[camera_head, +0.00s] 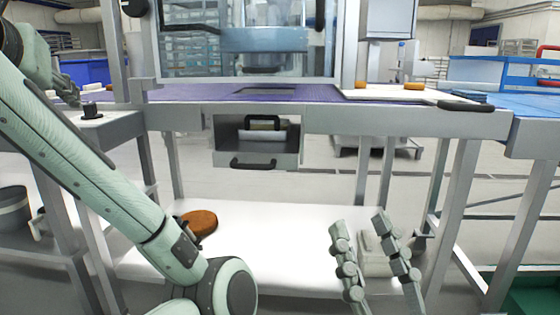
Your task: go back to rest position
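My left arm (90,165) crosses the left side of the head view, its elbow low in the picture and its far end at the upper left. My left gripper (68,92) is small and partly hidden behind the arm there, so its opening cannot be told. It is near a small black cylinder (90,108) on a grey side plate. My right gripper (358,222) points up at the lower right, its two fingers apart. Nothing is held between the fingertips. A pale block (375,262) shows behind and between its fingers. My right arm is out of view.
A workbench (400,121) with a purple top stands ahead, its drawer (255,160) open. Orange rounds (361,85) sit on top. A brown round (200,222) lies on the white lower shelf (275,235), beside my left arm. A blue-topped table (535,105) stands right.

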